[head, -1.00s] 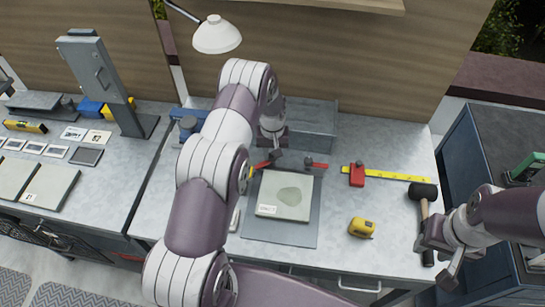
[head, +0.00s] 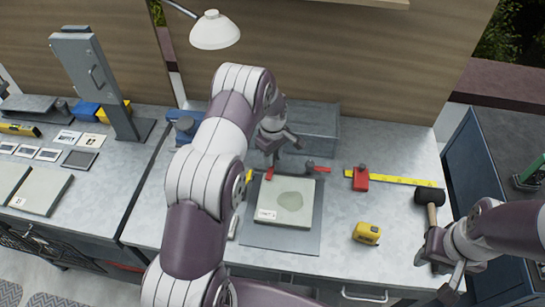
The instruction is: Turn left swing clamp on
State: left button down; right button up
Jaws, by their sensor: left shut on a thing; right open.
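The left swing clamp (head: 269,174) is a small red piece at the upper left corner of a grey base plate (head: 285,238). My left gripper (head: 275,157) is shut on it, and the fingers hide part of it. A second red swing clamp (head: 317,168) sits at the plate's upper right corner. A pale square tile (head: 298,210) with a greenish patch and a small label lies on the plate. My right gripper (head: 448,280) is open and empty at the bench's lower right edge.
A red block (head: 360,179) sits at a yellow rule (head: 405,181) on the right. A black-headed mallet (head: 430,197) and a yellow tape measure (head: 367,233) lie nearby. A lamp (head: 214,32) hangs above. A clear grey box (head: 310,130) stands behind.

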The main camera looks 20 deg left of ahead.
pick_arm(q)
jog(key=shift+n, duration=0.4)
jog(key=c, duration=0.8)
grip_release()
jog(key=shift+d+r, duration=0.1)
jog(key=shift+c, duration=0.2)
jog(key=shift+r, duration=0.3)
notch_tip(320, 180, up, 12)
jog(key=b, duration=0.2)
